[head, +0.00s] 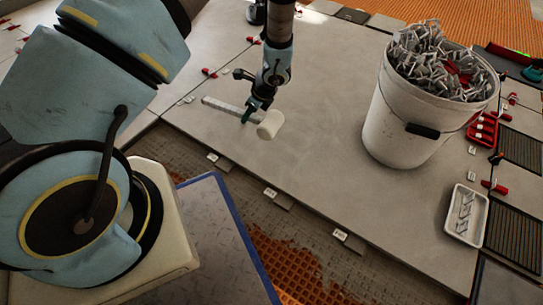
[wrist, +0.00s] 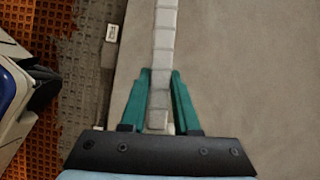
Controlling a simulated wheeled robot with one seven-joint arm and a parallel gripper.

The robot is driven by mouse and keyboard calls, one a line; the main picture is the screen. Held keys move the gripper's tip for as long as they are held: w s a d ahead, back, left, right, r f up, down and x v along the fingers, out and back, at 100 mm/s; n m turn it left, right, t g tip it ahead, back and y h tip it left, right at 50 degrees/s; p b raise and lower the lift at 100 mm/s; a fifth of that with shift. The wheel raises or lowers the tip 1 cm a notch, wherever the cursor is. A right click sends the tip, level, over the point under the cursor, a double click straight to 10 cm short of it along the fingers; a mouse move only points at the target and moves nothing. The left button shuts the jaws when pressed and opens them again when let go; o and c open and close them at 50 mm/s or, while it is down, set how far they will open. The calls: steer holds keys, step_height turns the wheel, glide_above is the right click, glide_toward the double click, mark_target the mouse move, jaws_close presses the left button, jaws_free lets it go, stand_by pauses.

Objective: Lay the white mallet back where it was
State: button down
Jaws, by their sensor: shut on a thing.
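The white mallet has a pale round head (head: 270,124) and a long light grey handle (head: 220,106). My gripper (head: 251,112) is shut on the handle close to the head, above the large grey tile (head: 290,165). The handle points to the upper left in the head view. In the wrist view the segmented handle (wrist: 164,40) runs straight up between the two teal fingers of my gripper (wrist: 160,95). The head is mostly hidden there. I cannot tell whether the mallet touches the tile or hangs just above it.
A white bucket (head: 405,120) full of metal clips stands on the tiles at the right. Clips and wedges line the tile joints. The grey tile around the mallet is clear.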

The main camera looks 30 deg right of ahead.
steer(key=shift+s+d+f+m+h, duration=0.35)
steer(key=shift+s+d+m, duration=0.15)
steer(key=shift+s, duration=0.2)
steer(key=shift+s+d+f+t, duration=0.1)
steer(key=shift+f+t, duration=0.15)
steer(key=shift+t, duration=0.05)
step_height(320, 180, down, 10)
steer(key=b, duration=0.5)
steer(key=shift+r, duration=0.2)
steer(key=shift+f+b, duration=0.1)
steer(key=shift+b, duration=0.25)
steer(key=c, duration=0.6)
jaws_free()
steer(key=shift+c, duration=0.2)
